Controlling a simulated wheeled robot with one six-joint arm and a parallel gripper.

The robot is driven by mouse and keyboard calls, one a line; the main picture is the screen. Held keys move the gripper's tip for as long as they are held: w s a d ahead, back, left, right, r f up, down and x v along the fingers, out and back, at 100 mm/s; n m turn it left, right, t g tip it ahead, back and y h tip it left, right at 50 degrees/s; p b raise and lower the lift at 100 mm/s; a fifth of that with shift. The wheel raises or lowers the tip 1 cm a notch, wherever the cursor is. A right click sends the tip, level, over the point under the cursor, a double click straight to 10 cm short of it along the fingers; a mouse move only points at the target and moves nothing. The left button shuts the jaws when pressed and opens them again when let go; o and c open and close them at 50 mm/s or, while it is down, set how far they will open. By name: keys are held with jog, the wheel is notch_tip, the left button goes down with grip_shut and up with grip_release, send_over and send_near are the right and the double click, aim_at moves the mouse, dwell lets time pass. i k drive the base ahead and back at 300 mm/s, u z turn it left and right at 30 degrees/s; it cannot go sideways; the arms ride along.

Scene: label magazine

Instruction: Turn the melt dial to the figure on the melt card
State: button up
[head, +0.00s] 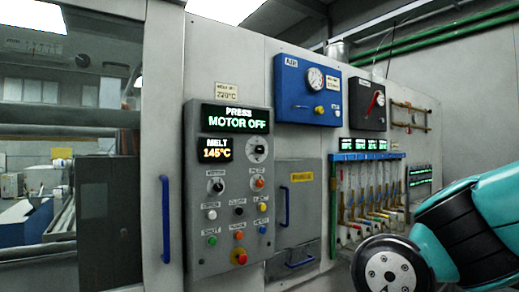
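The melt card (227,91) is a small pale label above the grey press panel (200,255). Its figure is small and looks like 220°C. The melt display (215,149) on the panel reads 145°C in orange. Just right of it is a round dial (257,149) with a dark knob and a pale scale, likely the melt dial; its markings are too small to read. My gripper is not in view; only teal and dark links of my arm show at the lower right, apart from the panel.
The press display (236,119) reads MOTOR OFF. Below are several coloured buttons, a switch (217,186) and a red stop button (240,257). Blue handles (165,219) (283,207) stick out on both sides. A blue air panel (308,91) and flow tubes (370,200) stand right.

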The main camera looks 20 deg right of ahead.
aim_at(260, 149)
jog(key=k, duration=0.55)
jog(key=z, duration=0.5)
jog(key=i, duration=1.35)
jog(key=u, duration=0.45)
